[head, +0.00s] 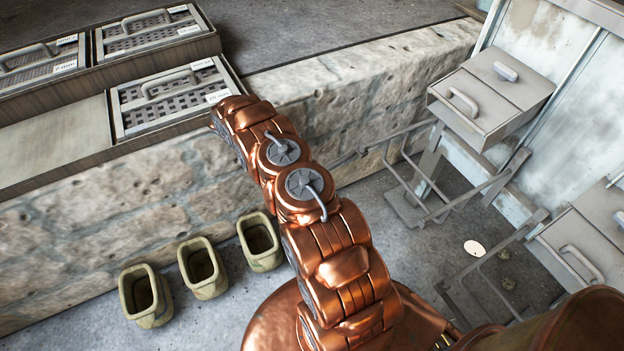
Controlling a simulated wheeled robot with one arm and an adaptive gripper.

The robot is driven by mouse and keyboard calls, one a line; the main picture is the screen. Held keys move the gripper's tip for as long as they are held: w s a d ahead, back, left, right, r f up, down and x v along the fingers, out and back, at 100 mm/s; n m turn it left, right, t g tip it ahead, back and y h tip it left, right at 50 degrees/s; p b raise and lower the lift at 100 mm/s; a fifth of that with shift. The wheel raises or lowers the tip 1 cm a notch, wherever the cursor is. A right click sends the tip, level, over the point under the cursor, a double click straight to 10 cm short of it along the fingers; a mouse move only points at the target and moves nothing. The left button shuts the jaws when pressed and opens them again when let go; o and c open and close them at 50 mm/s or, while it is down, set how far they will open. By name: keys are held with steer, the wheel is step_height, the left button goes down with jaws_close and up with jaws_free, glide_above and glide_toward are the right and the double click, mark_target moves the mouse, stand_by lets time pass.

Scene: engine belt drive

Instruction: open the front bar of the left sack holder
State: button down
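The left sack holder (477,189) is a grey metal frame below the left chute box, right of my arm. Its front bar (408,187) runs across the near left side between two side bars and looks closed. A dark grey piece (347,158) shows from behind my arm at the holder's left corner. I cannot tell whether it is part of the holder or of my gripper. My copper arm rises through the middle of the picture and bends away at the top. My gripper is not clearly visible, hidden behind the arm or out of frame.
The left chute box (492,97) has handles. A second holder (492,285) and box (590,245) stand at the lower right. Several open sacks, one here (203,268), stand by the stone wall (130,190). Crates with perforated panels (175,98) lie on the ledge.

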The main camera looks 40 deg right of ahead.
steer(key=shift+w, duration=0.2)
stand_by(0.4)
steer(key=c, duration=1.1)
jaws_free()
